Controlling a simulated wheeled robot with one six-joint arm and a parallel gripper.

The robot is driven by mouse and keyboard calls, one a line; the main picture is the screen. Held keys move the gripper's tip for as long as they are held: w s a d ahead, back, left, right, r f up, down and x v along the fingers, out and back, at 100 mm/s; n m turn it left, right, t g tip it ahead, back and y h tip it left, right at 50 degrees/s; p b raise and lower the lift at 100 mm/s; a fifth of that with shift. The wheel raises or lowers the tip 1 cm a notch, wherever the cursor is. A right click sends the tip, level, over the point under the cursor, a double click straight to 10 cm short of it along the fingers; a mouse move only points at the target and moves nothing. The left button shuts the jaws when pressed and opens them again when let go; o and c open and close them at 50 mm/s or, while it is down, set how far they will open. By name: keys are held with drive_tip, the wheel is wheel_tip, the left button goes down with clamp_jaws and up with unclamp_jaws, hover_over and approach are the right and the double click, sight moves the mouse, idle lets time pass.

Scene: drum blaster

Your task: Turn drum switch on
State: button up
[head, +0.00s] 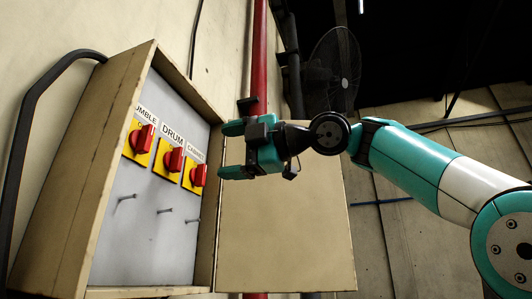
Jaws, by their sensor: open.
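The drum switch (174,159) is the middle of three red rotary knobs on yellow plates inside an open wall box. A label reading "DRUM" sits above it. Its knob stands out from the plate; its exact turn position is hard to tell. My gripper (226,150) is open and empty, to the right of the knobs, with its fingers pointing left toward the box. It appears apart from the drum switch, with the right-hand knob between them in the picture.
A left knob (143,138) and a right knob (198,176) flank the drum switch. Small metal pegs (165,211) stick out below. The box door (285,235) hangs open at right, behind my gripper. A red pipe (259,60) and a fan (335,72) are behind.

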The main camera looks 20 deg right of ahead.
drive_tip(key=v, duration=0.7)
idle(0.4)
